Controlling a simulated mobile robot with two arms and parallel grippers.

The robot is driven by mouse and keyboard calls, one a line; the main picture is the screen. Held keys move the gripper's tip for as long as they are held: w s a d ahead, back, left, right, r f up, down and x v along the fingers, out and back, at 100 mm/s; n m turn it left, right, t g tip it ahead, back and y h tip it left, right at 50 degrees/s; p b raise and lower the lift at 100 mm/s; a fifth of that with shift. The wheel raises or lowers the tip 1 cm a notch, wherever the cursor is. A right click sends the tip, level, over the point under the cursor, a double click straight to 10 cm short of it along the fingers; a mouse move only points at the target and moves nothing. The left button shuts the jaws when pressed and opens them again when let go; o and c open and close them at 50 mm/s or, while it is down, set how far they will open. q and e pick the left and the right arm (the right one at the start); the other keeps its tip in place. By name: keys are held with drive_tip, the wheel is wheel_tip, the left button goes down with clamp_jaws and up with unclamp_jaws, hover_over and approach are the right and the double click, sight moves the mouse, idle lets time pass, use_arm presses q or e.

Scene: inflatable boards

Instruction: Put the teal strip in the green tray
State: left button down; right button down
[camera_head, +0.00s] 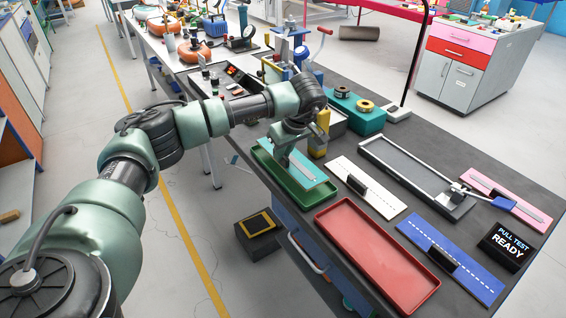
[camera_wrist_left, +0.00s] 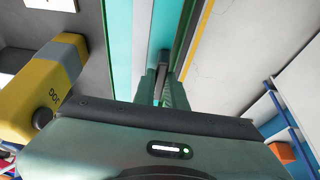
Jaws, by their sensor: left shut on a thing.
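The green tray (camera_head: 296,193) lies at the near left edge of the dark bench. The teal strip (camera_head: 310,174) is over the tray, within or just above its rim, roughly in line with its length; I cannot tell if it touches the floor of the tray. My left gripper (camera_head: 284,163) is shut on the strip near its far end and points down. In the left wrist view the teal strip (camera_wrist_left: 126,45) runs beside the fingers (camera_wrist_left: 162,88), with a dark green tray edge (camera_wrist_left: 187,38) to the right. My right gripper is not in view.
A red tray (camera_head: 372,255) lies nearer on the bench. A white strip (camera_head: 367,188), a blue strip (camera_head: 450,258) and a grey clamp frame (camera_head: 415,175) lie to the right. A yellow device (camera_head: 318,138) stands close behind the green tray, also in the wrist view (camera_wrist_left: 45,80).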

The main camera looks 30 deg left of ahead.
sight(283, 163)
use_arm(q)
wheel_tip(283, 163, down, 4)
drive_tip(key=shift+f, duration=0.1)
drive_tip(key=shift+f, duration=0.15)
drive_tip(key=c, duration=1.7)
unclamp_jaws()
drive_tip(key=shift+c, duration=0.2)
drive_tip(key=shift+r, duration=0.3)
drive_tip(key=v, duration=1.2)
drive_tip(key=shift+b, duration=0.35)
